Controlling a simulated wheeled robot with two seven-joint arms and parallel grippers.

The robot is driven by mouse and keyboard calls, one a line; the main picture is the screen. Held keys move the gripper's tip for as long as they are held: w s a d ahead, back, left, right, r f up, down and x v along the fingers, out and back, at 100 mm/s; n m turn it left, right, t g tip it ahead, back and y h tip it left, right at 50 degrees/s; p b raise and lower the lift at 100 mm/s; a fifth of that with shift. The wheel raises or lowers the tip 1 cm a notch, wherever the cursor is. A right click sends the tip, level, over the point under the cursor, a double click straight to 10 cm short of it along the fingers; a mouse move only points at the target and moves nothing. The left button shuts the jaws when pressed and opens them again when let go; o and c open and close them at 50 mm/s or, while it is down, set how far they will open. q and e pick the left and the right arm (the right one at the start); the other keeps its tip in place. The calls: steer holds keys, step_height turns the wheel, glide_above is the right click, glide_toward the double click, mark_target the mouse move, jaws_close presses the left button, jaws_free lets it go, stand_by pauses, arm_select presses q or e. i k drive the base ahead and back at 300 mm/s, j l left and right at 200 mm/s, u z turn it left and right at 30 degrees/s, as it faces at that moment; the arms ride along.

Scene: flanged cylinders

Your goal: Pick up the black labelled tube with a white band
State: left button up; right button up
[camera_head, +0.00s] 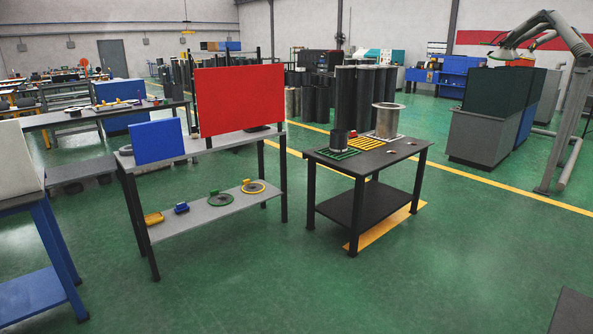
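A dark cylinder (339,140) stands upright on a green grid mat on the black table. Tall dark tubes (345,98) rise directly behind it; I cannot tell whether any of them stands on this table. No label or white band can be made out on any tube at this size. A silver flanged cylinder (386,121) stands upright on a pale grid at the table's back. Neither of my grippers is in view.
The black table (400,152) has a lower shelf and a yellow grid (366,142). To its left is a grey two-level bench (207,143) with red and blue panels. A blue bench (30,297) stands at far left. Green floor (300,290) in front is clear.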

mark_target(339, 138)
steer(key=i+z, duration=0.2)
steer(key=i, duration=0.35)
steer(key=i+z, duration=0.15)
steer(key=i, duration=0.35)
steer(key=i+j+z, duration=0.2)
steer(key=i, duration=0.35)
steer(key=i+j+z, duration=0.15)
steer(key=i, duration=0.35)
steer(key=i+z, duration=0.15)
steer(key=i, duration=1.9)
